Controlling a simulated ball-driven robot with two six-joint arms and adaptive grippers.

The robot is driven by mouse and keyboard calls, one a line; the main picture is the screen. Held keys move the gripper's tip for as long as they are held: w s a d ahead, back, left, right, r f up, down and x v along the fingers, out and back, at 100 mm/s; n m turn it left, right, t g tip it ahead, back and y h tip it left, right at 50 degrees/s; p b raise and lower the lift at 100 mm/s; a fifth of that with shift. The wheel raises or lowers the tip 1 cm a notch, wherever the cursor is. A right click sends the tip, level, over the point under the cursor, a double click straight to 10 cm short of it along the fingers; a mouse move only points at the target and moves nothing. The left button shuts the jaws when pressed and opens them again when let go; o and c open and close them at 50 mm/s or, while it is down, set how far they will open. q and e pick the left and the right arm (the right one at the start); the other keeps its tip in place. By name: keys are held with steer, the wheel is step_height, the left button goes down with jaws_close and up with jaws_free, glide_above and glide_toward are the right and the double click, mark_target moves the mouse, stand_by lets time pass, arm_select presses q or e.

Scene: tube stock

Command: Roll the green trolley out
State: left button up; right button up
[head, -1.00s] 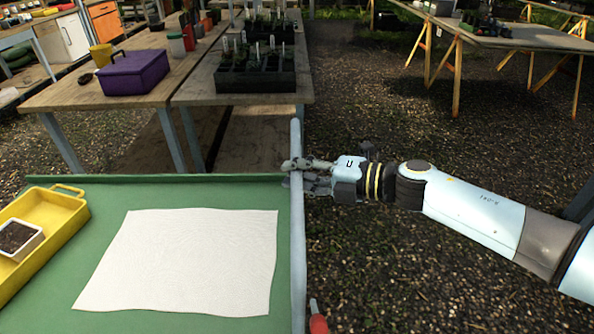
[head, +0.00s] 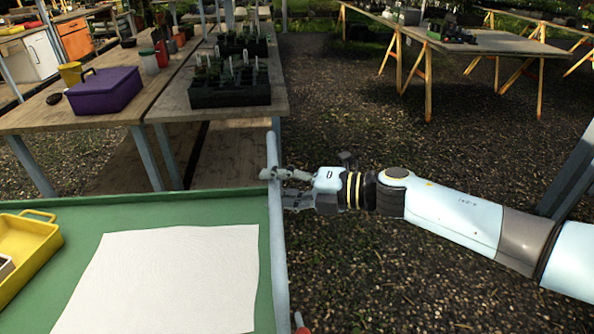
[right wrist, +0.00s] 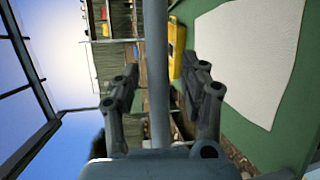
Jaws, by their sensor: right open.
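The green trolley (head: 180,212) fills the lower left of the head view. A pale grey-blue rail (head: 280,270) runs along its right edge. My right gripper (head: 272,187) is at the far part of this rail, its fingers reaching across it from the right. In the right wrist view the rail (right wrist: 157,110) passes between the two open fingers, with space visible on both sides. A white sheet (head: 165,280) and a yellow tray (head: 50,240) lie on the trolley. My left gripper is not in view.
Just beyond the trolley stand wooden benches (head: 60,118) with a purple box (head: 103,90) and a black plant tray (head: 230,95). Dark gravel (head: 400,270) lies open to the right. A trestle table (head: 480,45) stands at the back right.

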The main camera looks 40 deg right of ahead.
steer(key=v, duration=1.1)
steer(key=shift+s+r, duration=0.15)
